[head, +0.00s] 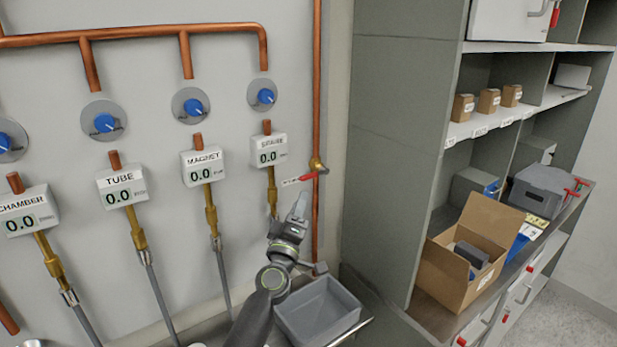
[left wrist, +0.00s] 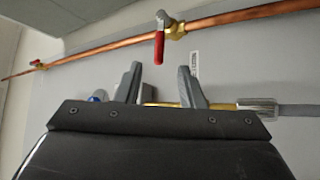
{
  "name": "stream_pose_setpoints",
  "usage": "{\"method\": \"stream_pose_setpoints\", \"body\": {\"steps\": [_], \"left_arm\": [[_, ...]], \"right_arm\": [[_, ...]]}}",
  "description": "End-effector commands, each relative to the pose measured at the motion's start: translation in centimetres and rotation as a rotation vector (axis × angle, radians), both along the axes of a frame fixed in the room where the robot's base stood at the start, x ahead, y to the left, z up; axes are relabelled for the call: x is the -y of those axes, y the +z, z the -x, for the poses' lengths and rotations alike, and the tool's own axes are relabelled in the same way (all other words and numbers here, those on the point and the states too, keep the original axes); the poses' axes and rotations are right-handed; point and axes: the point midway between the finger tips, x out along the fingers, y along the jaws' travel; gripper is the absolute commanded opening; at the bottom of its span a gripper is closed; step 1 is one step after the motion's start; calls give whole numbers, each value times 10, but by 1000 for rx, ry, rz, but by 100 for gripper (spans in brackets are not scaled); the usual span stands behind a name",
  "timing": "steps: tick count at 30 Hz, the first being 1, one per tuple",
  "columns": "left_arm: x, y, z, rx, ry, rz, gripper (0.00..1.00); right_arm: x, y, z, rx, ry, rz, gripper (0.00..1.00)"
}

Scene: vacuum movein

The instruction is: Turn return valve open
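The valve has a red lever (head: 309,176) and a brass body (head: 318,163) on a vertical copper pipe by the wall's right end. Its lever points left, across the pipe. In the left wrist view, the red lever (left wrist: 159,48) hangs crosswise from the brass body (left wrist: 176,31). My left gripper (head: 299,205) is just below the lever, pointing up. In the left wrist view, my left gripper's fingers (left wrist: 161,84) stand apart with nothing between them, and the lever's tip is ahead of the gap, apart from both. My right gripper is not seen.
A GAUGE display (head: 268,150) and brass fitting hang left of the valve. A small white label sits beside the lever. A grey bin (head: 318,312) stands below. Grey shelving (head: 400,150) rises on the right. Another red-handled valve (left wrist: 38,64) shows in the left wrist view.

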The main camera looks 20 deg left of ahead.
Motion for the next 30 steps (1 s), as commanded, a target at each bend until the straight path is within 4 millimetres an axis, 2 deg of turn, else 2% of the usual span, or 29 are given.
{"method": "stream_pose_setpoints", "body": {"steps": [9, 15, 21, 30], "left_arm": [[-1, 21, -54, 1, -1, -2, 35], [-2, 31, -77, 0, 0, -2, 35], [-3, 37, -87, 1, 0, 0, 35], [-3, 37, -88, 0, -1, 0, 35]], "right_arm": [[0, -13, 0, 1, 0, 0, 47], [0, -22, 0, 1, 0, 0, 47], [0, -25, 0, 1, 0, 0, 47], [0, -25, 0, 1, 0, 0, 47]]}}
